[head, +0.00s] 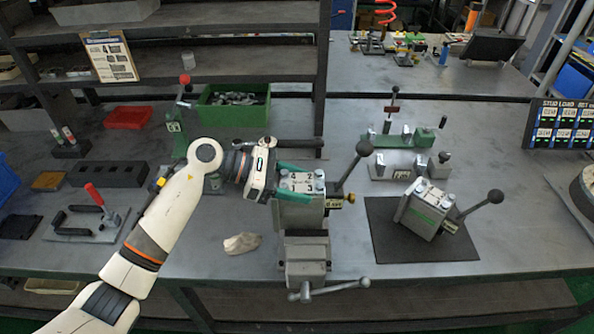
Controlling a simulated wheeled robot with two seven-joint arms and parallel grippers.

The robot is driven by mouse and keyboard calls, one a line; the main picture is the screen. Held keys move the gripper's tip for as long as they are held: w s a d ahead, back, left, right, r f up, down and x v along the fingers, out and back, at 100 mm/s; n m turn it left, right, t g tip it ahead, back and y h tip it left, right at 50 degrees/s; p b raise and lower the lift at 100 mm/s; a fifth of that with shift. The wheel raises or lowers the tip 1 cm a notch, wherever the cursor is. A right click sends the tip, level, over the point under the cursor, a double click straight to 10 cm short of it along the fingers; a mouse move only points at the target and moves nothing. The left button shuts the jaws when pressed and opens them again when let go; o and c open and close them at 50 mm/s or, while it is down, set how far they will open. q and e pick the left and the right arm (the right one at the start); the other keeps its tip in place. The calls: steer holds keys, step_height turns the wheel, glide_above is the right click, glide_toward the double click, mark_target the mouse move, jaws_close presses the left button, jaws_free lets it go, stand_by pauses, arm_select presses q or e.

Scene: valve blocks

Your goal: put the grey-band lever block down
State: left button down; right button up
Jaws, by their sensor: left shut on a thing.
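The grey-band lever block (301,213) is a grey metal block with a white numbered label on top, a brass fitting at its right and a black-knobbed lever (350,170) leaning up to the right. My left gripper (298,182) reaches in from the left and is shut on its upper part, with green fingers on either side. The block is upright at the top of a grey vise (305,252); I cannot tell whether it rests between the jaws. My right gripper is not in view.
A green-band lever block (427,208) stands on a black mat (397,247) at the right. A cream rag (242,243) lies left of the vise. Fixtures (400,165) and a green bin (235,112) stand behind. The vise handle (335,290) sticks out in front.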

arm_select(q)
steer(key=shift+w+f, duration=0.1)
steer(key=shift+f, duration=0.65)
steer(key=shift+f, duration=0.1)
steer(key=shift+c, duration=2.4)
jaws_free()
steer(key=shift+f, duration=0.2)
steer(key=shift+s, duration=0.2)
